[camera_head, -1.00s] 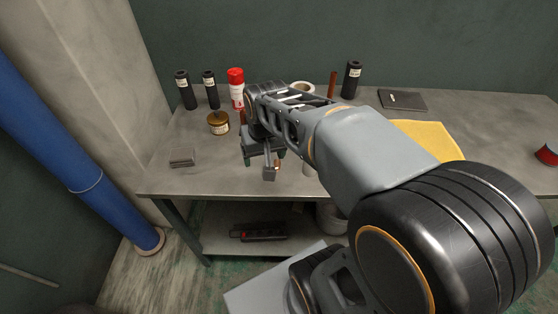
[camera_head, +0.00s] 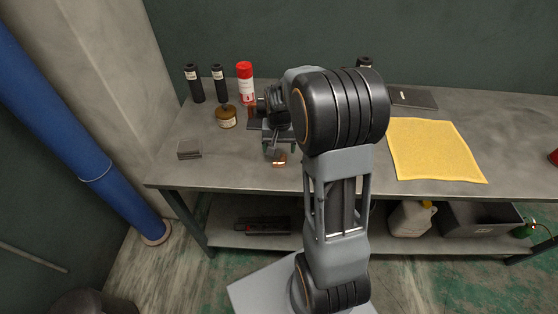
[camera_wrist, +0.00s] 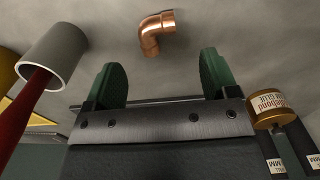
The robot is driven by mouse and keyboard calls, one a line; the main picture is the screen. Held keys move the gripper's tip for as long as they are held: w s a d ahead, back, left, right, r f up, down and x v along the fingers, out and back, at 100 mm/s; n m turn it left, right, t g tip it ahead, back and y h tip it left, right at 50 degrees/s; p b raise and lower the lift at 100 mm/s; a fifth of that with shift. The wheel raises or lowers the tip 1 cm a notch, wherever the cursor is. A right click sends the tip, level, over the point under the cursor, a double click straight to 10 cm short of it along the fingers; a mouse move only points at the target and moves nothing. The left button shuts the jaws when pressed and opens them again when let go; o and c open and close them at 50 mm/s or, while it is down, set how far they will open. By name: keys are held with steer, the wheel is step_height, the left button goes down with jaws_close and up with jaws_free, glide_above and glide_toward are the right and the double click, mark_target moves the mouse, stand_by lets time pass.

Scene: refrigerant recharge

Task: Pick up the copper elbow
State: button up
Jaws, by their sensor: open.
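The copper elbow (camera_wrist: 155,33) lies on the grey tabletop in the wrist view, ahead of the fingertips and near the middle of the gap. It is a short, shiny bent pipe. In the head view the copper elbow (camera_head: 279,161) shows small near the table's front edge, just below my gripper. My gripper (camera_wrist: 161,80) is open, with two green-padded fingers apart and nothing between them. In the head view my gripper (camera_head: 280,146) is above the table, partly hidden by my arm.
In the wrist view a grey pipe piece (camera_wrist: 54,55) with a red rod stands left and a brown jar (camera_wrist: 271,108) right. In the head view a red-capped can (camera_head: 246,85), a small grey block (camera_head: 189,149) and a yellow cloth (camera_head: 436,150) are on the table (camera_head: 225,175).

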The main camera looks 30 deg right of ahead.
mark_target(280, 158)
steer(key=shift+s+d+f, duration=0.1)
steer(key=shift+f, duration=1.35)
steer(key=shift+s+f, duration=0.1)
steer(key=shift+f, duration=1.3)
steer(key=shift+c, duration=0.4)
steer(key=c, duration=0.9)
